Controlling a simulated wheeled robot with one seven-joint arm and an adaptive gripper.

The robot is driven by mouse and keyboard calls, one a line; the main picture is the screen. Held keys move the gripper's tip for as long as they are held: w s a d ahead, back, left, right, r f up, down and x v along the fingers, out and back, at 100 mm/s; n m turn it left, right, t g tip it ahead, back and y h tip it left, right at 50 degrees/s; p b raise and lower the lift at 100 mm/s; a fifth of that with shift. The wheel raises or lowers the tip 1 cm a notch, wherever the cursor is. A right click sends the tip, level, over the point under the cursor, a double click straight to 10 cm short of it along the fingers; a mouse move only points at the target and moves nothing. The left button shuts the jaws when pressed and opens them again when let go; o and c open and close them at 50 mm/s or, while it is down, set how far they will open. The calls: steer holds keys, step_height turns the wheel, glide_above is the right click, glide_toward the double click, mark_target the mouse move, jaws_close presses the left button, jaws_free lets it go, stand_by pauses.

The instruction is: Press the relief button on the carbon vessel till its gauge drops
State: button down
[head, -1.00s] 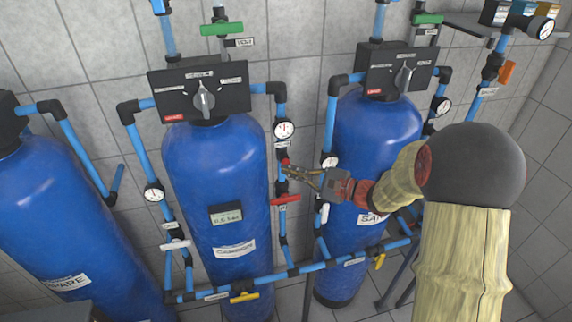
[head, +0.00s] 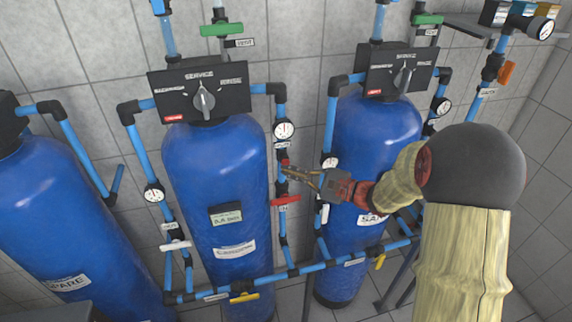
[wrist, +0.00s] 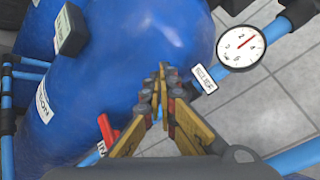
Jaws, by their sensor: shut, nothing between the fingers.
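The carbon vessel (head: 215,165) is the middle blue tank in the head view; its blue side (wrist: 130,60) fills much of the wrist view. Its round white gauge (head: 284,130) is on the right-hand pipe; in the wrist view the gauge (wrist: 242,47) has a red needle pointing to the upper right. The small red relief button (head: 285,163) sits below the gauge. A RELIEF label (wrist: 203,79) shows beside my fingers. My gripper (head: 288,171) is shut and empty, its tips at or very near the button. Contact cannot be told; in the wrist view my fingers hide the button.
A red valve handle (head: 286,200) is just below my gripper, on the same pipe. Another blue tank (head: 375,140) with its own gauge (head: 330,162) stands to the right, behind my arm. Blue pipes run low across the front. The spare tank (head: 60,220) is at left.

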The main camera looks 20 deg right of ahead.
steer(key=shift+w, duration=0.1)
steer(key=shift+w+b, duration=0.3)
steer(key=shift+w, duration=0.5)
stand_by(1.9)
steer(key=shift+s+b, duration=0.45)
steer(key=shift+s, duration=0.5)
steer(key=shift+s, duration=0.1)
steer(key=s, duration=0.4)
steer(key=shift+s+b, duration=0.35)
steer(key=shift+s, duration=0.05)
